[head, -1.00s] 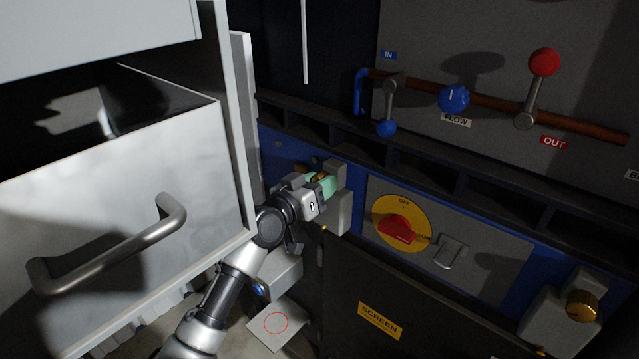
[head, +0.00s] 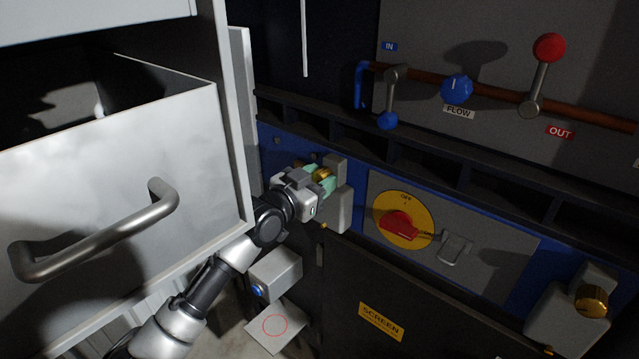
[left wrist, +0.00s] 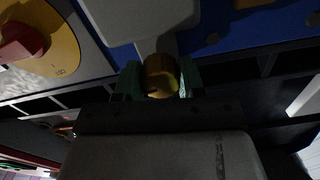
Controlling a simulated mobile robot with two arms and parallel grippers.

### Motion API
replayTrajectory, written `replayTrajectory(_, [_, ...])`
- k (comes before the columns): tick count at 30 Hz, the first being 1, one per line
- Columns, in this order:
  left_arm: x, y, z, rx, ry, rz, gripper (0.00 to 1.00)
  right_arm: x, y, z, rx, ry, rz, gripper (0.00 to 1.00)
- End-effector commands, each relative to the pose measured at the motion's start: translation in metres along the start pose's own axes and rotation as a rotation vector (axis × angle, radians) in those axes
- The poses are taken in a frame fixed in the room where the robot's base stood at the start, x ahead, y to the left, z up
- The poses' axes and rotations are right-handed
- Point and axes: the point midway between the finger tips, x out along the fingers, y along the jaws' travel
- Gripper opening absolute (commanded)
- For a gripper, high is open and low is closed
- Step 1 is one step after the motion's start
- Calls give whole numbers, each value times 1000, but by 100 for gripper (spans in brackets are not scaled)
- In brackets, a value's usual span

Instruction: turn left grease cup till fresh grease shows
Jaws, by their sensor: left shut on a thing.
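The left grease cup (head: 320,174) is a small brass cap on a grey block on the blue machine panel. My left gripper (head: 322,182), with greenish fingers, is at this cup. In the left wrist view the brass cup (left wrist: 160,76) sits between the two fingers of the gripper (left wrist: 158,82), which are shut on it. Any fresh grease is too dark or hidden to make out. A similar brass cup (head: 591,301) sits on a grey block at the right. My right gripper is not in view.
An open grey drawer with a bar handle (head: 95,235) stands at the left, close beside my left arm. A yellow dial with a red knob (head: 399,223) and a metal latch (head: 454,247) are right of the gripper. A dark SCREEN panel (head: 345,285) lies below.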

Motion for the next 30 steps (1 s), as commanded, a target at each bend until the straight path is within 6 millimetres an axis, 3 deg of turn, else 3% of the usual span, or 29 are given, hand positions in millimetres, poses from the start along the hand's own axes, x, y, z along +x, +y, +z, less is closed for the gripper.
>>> replayTrajectory(12, [0,0,1,186,-2,0,15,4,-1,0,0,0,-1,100])
replayTrajectory(27, [0,0,0,205,-1,0,15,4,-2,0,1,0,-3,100])
replayTrajectory(28, [0,0,0,205,-2,0,42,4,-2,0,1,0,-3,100])
replayTrajectory(30, [0,0,0,205,-1,0,53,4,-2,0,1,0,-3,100])
